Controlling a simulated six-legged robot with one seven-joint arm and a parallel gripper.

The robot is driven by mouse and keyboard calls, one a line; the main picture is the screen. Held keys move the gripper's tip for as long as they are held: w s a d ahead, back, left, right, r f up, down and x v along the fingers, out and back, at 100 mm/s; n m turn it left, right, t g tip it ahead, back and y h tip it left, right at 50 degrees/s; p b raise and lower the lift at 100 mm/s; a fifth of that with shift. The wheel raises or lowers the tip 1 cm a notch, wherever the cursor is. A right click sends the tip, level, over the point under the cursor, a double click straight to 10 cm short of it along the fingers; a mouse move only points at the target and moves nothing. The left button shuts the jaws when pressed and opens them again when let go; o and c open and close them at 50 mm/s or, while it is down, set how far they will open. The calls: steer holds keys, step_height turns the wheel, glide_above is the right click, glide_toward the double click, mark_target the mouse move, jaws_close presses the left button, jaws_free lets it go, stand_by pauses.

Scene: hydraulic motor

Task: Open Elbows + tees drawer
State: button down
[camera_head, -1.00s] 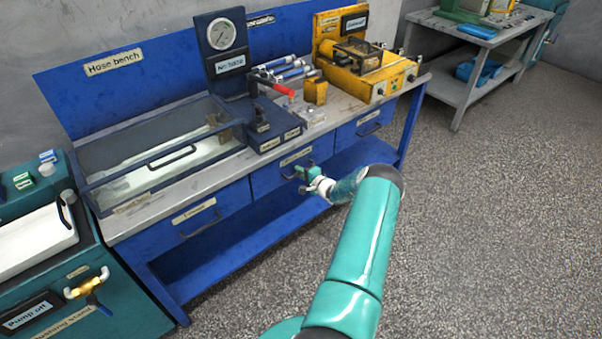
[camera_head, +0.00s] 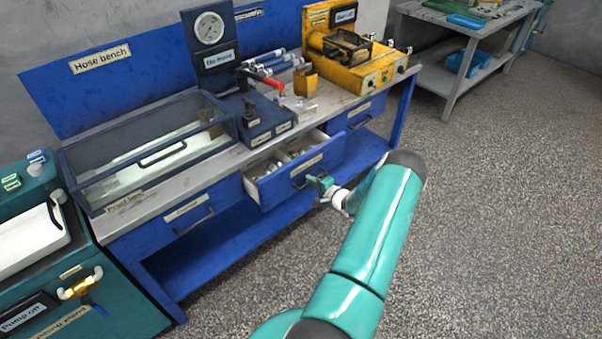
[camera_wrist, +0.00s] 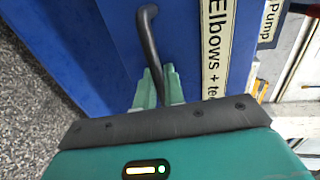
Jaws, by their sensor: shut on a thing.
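The Elbows + tees drawer (camera_head: 267,187) is the middle drawer of the blue hose bench, and it stands partly open with light-coloured fittings (camera_head: 284,161) inside. Its label (camera_wrist: 215,50) and blue front show in the wrist view. My gripper (camera_head: 318,181) is at the front of this drawer. In the wrist view my gripper (camera_wrist: 158,80) has its green fingers shut around the dark bar handle (camera_wrist: 149,40) near one end. The handle also shows in the head view (camera_head: 299,184).
A closed drawer (camera_head: 190,213) is to the left and another (camera_head: 362,112) to the right. The bench top carries a glass-lidded case (camera_head: 150,150), a gauge (camera_head: 209,28) and a yellow unit (camera_head: 365,65). Open speckled floor (camera_head: 480,210) lies in front and to the right.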

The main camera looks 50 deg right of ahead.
steer(key=f+v, duration=0.1)
steer(key=v, duration=0.8)
steer(key=shift+f, duration=0.45)
steer(key=shift+s, duration=0.1)
steer(key=c, duration=1.9)
jaws_free()
steer(key=shift+s, duration=0.1)
steer(key=v, duration=1.3)
steer(key=shift+s+r, duration=0.15)
steer(key=shift+s, duration=0.2)
steer(key=shift+w, duration=0.1)
